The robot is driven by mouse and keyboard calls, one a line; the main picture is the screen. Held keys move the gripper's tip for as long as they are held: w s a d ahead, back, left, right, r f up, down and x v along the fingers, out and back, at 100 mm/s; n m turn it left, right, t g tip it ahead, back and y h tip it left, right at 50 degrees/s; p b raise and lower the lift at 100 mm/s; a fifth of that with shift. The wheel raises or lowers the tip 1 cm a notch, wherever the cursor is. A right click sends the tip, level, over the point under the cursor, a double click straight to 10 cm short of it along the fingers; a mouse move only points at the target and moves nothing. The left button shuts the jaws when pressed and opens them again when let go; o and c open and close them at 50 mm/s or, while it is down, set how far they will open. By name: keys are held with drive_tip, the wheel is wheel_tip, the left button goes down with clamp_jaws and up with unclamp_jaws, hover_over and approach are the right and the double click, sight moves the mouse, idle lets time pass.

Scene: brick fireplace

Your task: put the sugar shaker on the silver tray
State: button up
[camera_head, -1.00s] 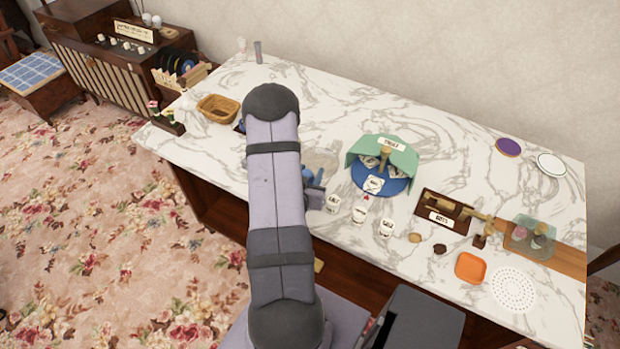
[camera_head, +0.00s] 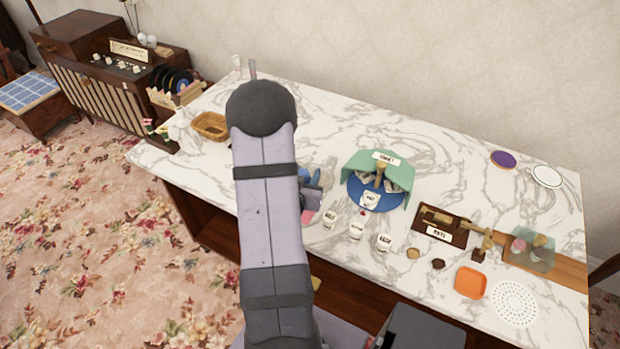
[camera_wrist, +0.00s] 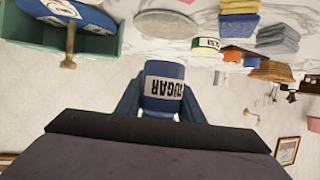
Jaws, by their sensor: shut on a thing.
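The sugar shaker (camera_wrist: 163,88), blue with a white SUGAR label, is between the two blue fingers of my gripper (camera_wrist: 160,102) in the wrist view. The fingers are shut on it. That view is upside down, so the shaker looks roughly upright. A round grey plate, which looks like the silver tray (camera_wrist: 166,24), lies on the marble counter beyond the shaker, apart from it in the picture. In the head view my arm hides the shaker and much of the counter behind it. Part of my gripper (camera_head: 307,180) shows at the arm's right side.
A wicker basket (camera_head: 210,126) stands left. Folded towels (camera_wrist: 238,20) show in the wrist view. The counter's back middle is clear.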

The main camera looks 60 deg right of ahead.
wheel_tip(320, 180, down, 2)
drive_tip(key=s+d+b, duration=0.1)
drive_tip(key=d+b, duration=0.1)
drive_tip(key=b, duration=0.2)
wheel_tip(320, 180, up, 7)
drive_tip(key=m+g+b, duration=0.1)
drive_tip(key=b, duration=0.6)
hover_over(317, 164)
drive_tip(key=s+a, duration=0.2)
drive_tip(key=s, duration=0.1)
drive_tip(key=shift+n+t, duration=0.5)
drive_tip(key=shift+w+a+f+p, duration=0.1)
drive_tip(key=shift+w+f, duration=0.2)
drive_tip(key=shift+f, duration=2)
drive_tip(key=shift+w+a+f+p, duration=0.15)
drive_tip(key=shift+w+f, duration=0.2)
drive_tip(key=shift+f, duration=1.9)
drive_tip(key=shift+w+a+f+p, duration=0.1)
drive_tip(key=shift+w+f, duration=0.2)
drive_tip(key=shift+f, duration=2)
drive_tip(key=shift+f, duration=0.15)
drive_tip(key=o, duration=1.1)
